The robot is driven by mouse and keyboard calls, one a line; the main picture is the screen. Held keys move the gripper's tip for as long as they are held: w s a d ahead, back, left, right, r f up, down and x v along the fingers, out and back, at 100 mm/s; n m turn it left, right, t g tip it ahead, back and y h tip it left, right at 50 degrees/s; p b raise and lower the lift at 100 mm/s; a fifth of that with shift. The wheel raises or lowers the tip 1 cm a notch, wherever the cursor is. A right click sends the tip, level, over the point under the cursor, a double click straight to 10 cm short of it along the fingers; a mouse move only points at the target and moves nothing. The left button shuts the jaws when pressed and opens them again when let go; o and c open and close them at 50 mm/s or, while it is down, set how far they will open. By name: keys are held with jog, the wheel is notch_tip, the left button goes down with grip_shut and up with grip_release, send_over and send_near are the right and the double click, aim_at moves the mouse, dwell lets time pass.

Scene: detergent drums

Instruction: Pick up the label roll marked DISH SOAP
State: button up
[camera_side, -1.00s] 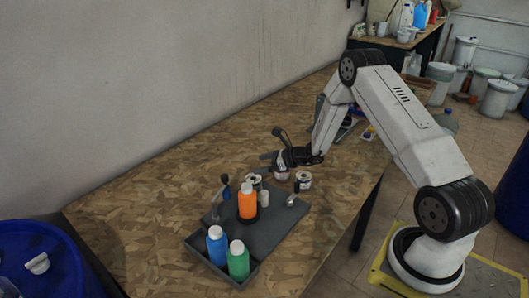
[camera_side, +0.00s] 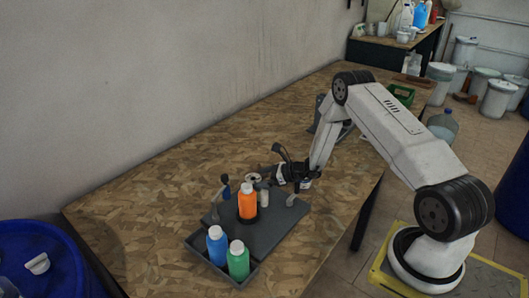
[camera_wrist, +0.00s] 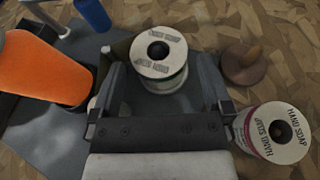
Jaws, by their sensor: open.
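A white label roll with a dark core hole (camera_wrist: 160,57) stands between my gripper's two fingers in the wrist view. Lettering runs along two sides of its top; it is upside down and blurred, but seems to read DISH SOAP. My gripper (camera_wrist: 158,80) is open, one finger on each side of the roll, with a gap visible on the right. I cannot tell whether the left finger touches it. A second roll (camera_wrist: 273,132), clearly marked HAND SOAP with a magenta side, is outside the right finger. In the side view my gripper (camera_side: 277,174) is low over the bench and partly hides the rolls.
An orange bottle (camera_side: 247,203) stands on the grey board (camera_side: 272,228), left of my gripper. A blue bottle (camera_side: 217,246) and a green bottle (camera_side: 238,261) are in the tray's front part. A brown round knobbed object (camera_wrist: 243,66) is right of the fingers. The wooden bench (camera_side: 150,220) is clear at left.

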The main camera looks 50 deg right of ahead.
aim_at(254, 178)
jog(key=shift+x, duration=2.5)
jog(key=shift+r, duration=0.1)
jog(key=c, duration=1.1)
jog(key=shift+r, duration=0.15)
jog(key=shift+r, duration=4.85)
